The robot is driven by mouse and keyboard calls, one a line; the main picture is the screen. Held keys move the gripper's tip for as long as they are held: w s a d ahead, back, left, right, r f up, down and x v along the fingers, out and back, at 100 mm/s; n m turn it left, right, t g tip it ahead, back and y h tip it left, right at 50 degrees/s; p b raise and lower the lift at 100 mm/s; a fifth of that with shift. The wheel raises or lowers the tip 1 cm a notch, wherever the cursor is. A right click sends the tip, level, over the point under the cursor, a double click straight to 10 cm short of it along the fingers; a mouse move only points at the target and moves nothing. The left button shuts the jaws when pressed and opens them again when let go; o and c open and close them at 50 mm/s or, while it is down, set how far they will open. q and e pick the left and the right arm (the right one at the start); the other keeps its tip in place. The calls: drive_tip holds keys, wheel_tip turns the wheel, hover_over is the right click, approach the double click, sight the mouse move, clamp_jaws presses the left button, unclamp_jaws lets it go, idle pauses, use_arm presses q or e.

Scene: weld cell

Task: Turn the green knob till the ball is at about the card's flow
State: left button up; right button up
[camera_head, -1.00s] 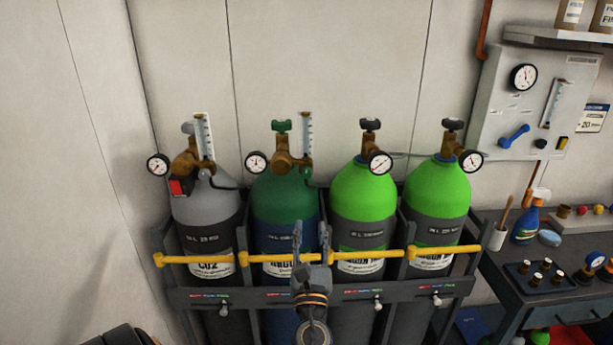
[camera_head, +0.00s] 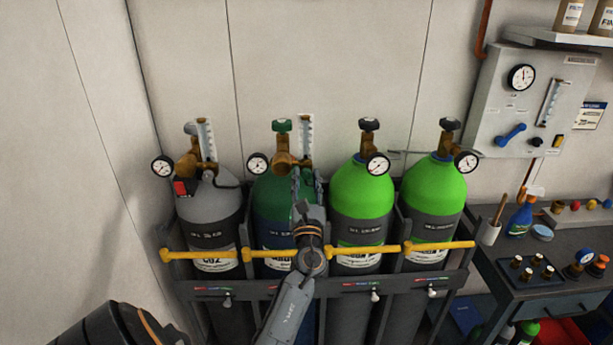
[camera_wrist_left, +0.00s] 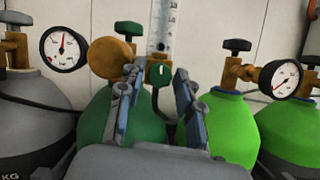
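The green knob (camera_wrist_left: 160,74) is small and round with a white mark, at the foot of the clear flow tube (camera_wrist_left: 162,28) on the dark green cylinder (camera_head: 268,190). A dark ball (camera_wrist_left: 160,46) shows low in the tube; its exact reading is too small to tell. My left gripper (camera_head: 307,177) is open in front of this regulator and hides the knob in the head view. In the left wrist view its fingers (camera_wrist_left: 157,78) stand either side of the knob, apparently short of it. A wall card (camera_head: 589,115) hangs at the right, its print unclear. My right gripper is out of view.
A grey cylinder (camera_head: 212,203) stands left of the dark green one. Two bright green cylinders (camera_head: 360,200) stand to the right. Yellow bars (camera_head: 270,254) cross the rack's front. A pressure gauge (camera_head: 258,163) sits left of the regulator. A bench (camera_head: 520,290) stands at right.

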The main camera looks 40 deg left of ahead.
use_arm(q)
clamp_jaws()
idle(0.3)
